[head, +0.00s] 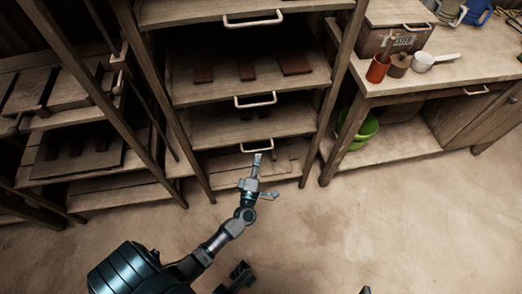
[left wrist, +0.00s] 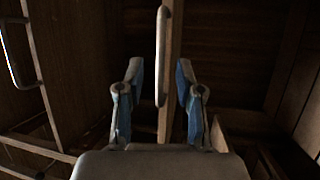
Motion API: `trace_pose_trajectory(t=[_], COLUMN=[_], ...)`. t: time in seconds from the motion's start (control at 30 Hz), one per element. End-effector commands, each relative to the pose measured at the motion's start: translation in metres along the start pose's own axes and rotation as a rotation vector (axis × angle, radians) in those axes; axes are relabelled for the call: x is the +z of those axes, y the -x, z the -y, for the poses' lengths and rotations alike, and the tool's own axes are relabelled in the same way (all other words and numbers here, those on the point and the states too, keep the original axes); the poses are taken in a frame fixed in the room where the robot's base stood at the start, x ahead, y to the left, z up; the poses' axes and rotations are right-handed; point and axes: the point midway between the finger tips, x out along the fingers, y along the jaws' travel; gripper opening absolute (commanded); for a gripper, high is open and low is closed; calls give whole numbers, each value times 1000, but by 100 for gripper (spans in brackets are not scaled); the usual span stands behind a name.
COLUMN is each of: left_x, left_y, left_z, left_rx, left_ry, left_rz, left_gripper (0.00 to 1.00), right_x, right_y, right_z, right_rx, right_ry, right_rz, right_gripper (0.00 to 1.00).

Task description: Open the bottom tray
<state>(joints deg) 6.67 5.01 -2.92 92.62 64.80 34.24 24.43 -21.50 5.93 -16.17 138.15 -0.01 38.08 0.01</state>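The bottom tray (head: 222,131) is a wooden board low in the middle rack, with dark tiles partly hidden under the tray above. Its pale bar handle (head: 243,150) is on its front edge. In the left wrist view my left gripper (left wrist: 159,88) is open, one finger on each side of the upright-looking handle bar (left wrist: 162,40). Gaps show between the bar and both fingers. I cannot tell how deep the bar sits between them.
Above are a tray with dark tiles (head: 245,69) and its handle (head: 255,100), then a top tray (head: 190,12). A rack post (head: 335,70) and a workbench (head: 430,75) are at right, with a green bucket (head: 366,129) under the bench. The floor (head: 330,225) in front is clear.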

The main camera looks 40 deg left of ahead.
Motion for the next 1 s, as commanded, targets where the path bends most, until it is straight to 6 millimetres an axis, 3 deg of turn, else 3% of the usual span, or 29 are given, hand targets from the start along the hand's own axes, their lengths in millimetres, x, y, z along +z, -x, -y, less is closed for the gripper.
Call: trace_pose_trajectory(t=[0.1,0.23,0.6,0.63,0.77,1.0], left_x=[-1,-1,0,0,0,-1], left_y=[-22,-36,-43,-43,-43,-43], left_z=[2,2,0,0,0,1], left_rx=[1,-1,0,0,0,-1], left_ry=[-1,0,-2,-2,-1,-1], left_rz=[-1,0,1,1,0,0], left_gripper=[36,36,36,34,1,0], right_x=[-6,-11,-14,-14,-14,-14], right_y=[3,5,6,6,6,6], right_z=[1,2,1,1,1,0], right_rx=[1,1,1,1,1,1], right_ry=[-4,-6,-8,-8,-8,-7], right_rz=[-47,-85,-105,-104,-104,-104], right_gripper=[40,40,40,40,40,40])
